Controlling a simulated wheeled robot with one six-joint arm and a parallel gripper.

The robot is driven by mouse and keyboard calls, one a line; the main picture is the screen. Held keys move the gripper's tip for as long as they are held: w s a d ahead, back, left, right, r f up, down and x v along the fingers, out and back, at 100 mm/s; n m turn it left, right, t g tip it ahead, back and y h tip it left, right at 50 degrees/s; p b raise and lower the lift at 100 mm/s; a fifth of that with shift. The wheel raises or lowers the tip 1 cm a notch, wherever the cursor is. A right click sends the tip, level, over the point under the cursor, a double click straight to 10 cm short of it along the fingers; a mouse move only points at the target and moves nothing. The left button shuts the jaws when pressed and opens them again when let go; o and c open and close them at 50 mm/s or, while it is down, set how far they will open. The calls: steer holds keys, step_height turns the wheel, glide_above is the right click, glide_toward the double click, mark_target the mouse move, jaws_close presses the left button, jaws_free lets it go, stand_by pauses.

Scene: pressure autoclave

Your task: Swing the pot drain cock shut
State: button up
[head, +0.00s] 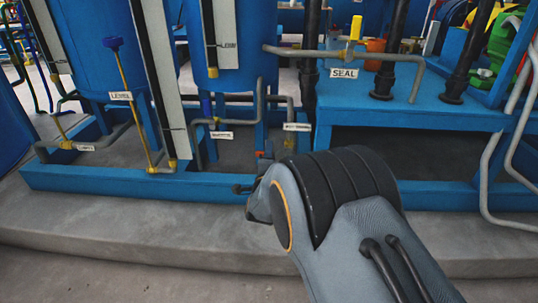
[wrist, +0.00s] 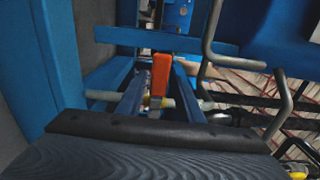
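The pot drain cock's orange-red lever (wrist: 160,75) stands near the middle of the wrist view, above a pale pipe (wrist: 100,95). In the head view only a small orange-red bit (head: 259,154) shows, just beyond my gripper's housing. A white tag (head: 297,127) hangs beside it, its text too small to read surely. My gripper (wrist: 157,85) appears as two slim bluish bars, one on each side of the lever, spread apart. I see gaps beside the lever; contact cannot be told. In the head view my wrist hides the fingers.
Blue frame rails (head: 110,180) run along the floor plinth (head: 130,225). Grey bent pipes (wrist: 215,45) stand close on the right in the wrist view.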

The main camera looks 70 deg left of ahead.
steer(key=shift+o, duration=0.2)
steer(key=shift+s, duration=0.15)
steer(key=p+v, duration=0.3)
steer(key=v, duration=0.4)
steer(key=shift+d, duration=0.4)
